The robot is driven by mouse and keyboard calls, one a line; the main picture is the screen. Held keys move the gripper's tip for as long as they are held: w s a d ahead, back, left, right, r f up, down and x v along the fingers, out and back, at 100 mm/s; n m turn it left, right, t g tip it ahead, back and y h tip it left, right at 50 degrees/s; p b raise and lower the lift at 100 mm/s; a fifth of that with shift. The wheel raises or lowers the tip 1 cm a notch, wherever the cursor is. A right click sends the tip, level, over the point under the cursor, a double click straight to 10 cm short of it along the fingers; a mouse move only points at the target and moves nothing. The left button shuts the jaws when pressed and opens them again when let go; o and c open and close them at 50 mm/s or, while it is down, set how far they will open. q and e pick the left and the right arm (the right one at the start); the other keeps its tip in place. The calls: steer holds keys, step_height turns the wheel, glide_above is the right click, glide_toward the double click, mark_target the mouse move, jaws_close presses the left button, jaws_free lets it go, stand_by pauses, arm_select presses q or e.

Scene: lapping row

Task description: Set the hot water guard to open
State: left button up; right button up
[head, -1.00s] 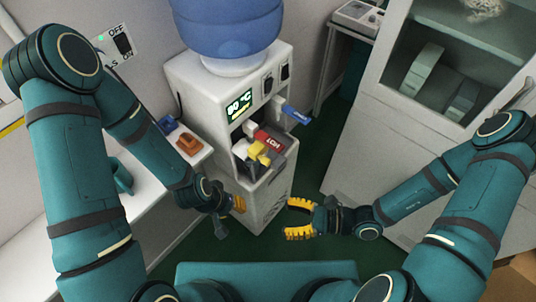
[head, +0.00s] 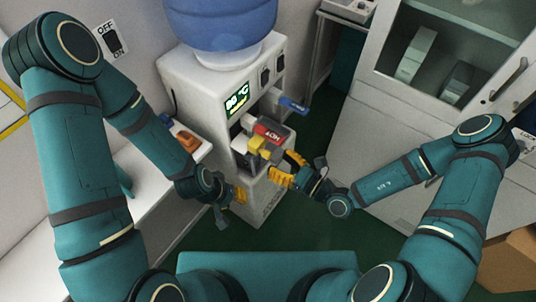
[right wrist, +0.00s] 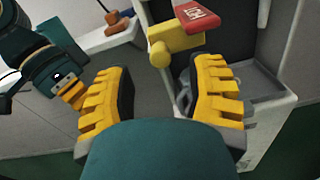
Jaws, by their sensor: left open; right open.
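The white water dispenser (head: 205,85) stands at the centre of the head view. A red lever marked HOT (head: 268,133) sticks out of its front, with a yellow guard piece (head: 259,147) against it. The right wrist view shows the yellow guard (right wrist: 173,43) crosswise below the red lever (right wrist: 202,17). My right gripper (head: 285,169) is open and empty, just below and right of the guard. In the right wrist view its fingers (right wrist: 160,98) are spread below the guard, apart from it. My left gripper (head: 235,200) is open at the dispenser's lower left.
A blue lever (head: 292,104) sits right of the red one. The display (head: 237,102) is lit. An orange-brown object (head: 188,140) lies on the white counter (head: 150,200) at left. A glass-fronted cabinet (head: 380,110) stands at right. Green floor (head: 320,135) shows between.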

mark_target(268, 155)
steer(key=shift+x, duration=2.3)
